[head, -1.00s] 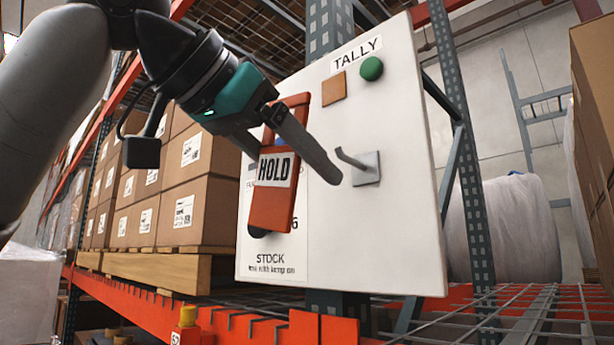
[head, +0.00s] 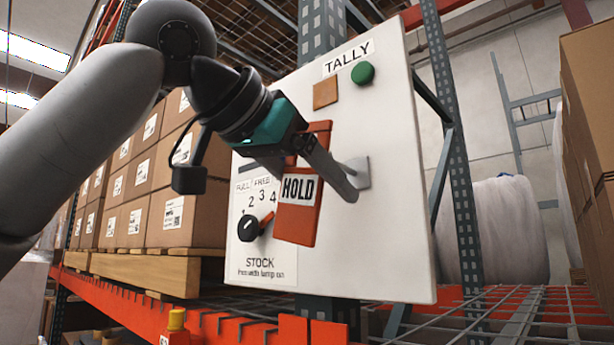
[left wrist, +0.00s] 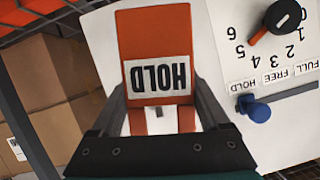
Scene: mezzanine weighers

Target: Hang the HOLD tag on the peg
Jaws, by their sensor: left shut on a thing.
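The HOLD tag (head: 298,225) is a flat orange-red slab with a white label reading HOLD. My left gripper (head: 318,172) is shut on the tag's upper part and holds it in front of the white board (head: 390,240). The tag (left wrist: 157,40) also shows upside down between both fingers in the left wrist view. The peg's grey square base plate (head: 362,168) is on the board, just right of the tag. My near finger covers most of the peg, so I cannot tell whether the tag touches it. My right gripper is not in view.
The board carries a green button (head: 363,73), an orange square (head: 326,93) and a black dial (head: 248,228) with an orange pointer. A blue knob (left wrist: 258,112) shows in the left wrist view. Stacked cartons (head: 180,220) stand behind on the left. An orange rack beam (head: 120,300) runs below.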

